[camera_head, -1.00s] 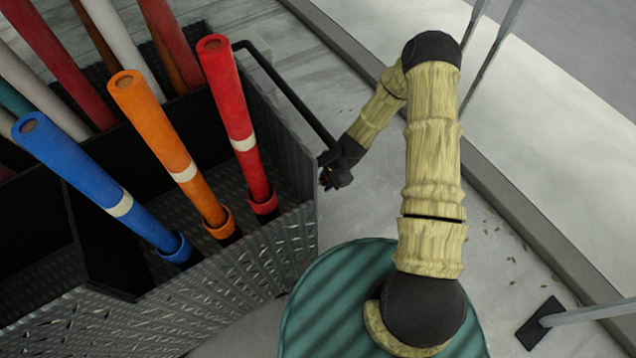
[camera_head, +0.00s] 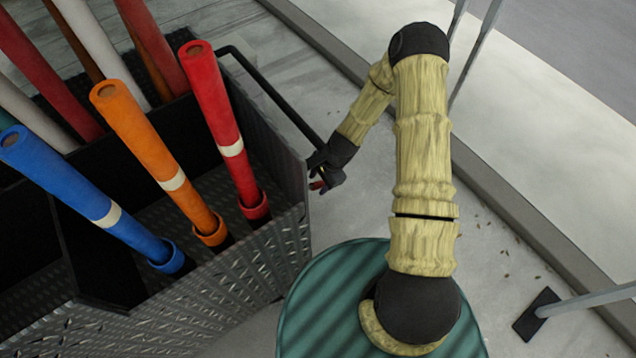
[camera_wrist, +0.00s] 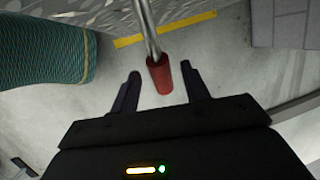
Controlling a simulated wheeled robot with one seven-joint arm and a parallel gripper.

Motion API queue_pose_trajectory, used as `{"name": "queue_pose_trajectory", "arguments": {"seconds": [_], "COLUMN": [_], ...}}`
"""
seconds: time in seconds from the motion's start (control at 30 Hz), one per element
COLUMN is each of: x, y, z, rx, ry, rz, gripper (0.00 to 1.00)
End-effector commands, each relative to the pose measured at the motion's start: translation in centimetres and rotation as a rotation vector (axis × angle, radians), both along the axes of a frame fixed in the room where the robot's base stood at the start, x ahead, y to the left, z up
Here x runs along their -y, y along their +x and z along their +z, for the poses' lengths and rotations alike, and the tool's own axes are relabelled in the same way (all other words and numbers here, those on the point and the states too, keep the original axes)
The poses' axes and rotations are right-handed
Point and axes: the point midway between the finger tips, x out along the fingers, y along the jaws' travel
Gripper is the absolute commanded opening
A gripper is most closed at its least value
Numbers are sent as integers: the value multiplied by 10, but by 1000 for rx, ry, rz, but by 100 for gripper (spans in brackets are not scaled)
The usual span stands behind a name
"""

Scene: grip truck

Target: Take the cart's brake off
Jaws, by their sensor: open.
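The cart (camera_head: 285,240) is a dark bin with diamond-plate walls at the left of the head view. Its brake appears as a metal rod (camera_wrist: 147,28) with a red grip (camera_wrist: 160,80) at its near end in the wrist view. My gripper (camera_wrist: 160,69) is open, with one finger on each side of the red grip and a visible gap on both sides. In the head view my gripper (camera_head: 319,178) is just right of the cart's near right corner, where a bit of red shows. The rod's far end is out of view.
Red, orange (camera_head: 150,140) and blue (camera_head: 75,190) tubes stand tilted in the cart. A black push handle (camera_head: 270,90) runs above my gripper. A kerb (camera_head: 490,190) and grey posts are at the right. A yellow strip (camera_wrist: 165,28) crosses behind the rod.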

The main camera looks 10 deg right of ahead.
Motion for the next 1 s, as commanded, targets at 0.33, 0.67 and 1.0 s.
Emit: {"name": "queue_pose_trajectory", "arguments": {"seconds": [0.33,0.67,1.0], "x": [33,99,130], "y": [-6,-16,-21], "z": [29,30,32], "rx": [-2,-1,-2], "ry": [-1,-2,0], "rz": [-9,-9,-3], "gripper": [46,46,46]}}
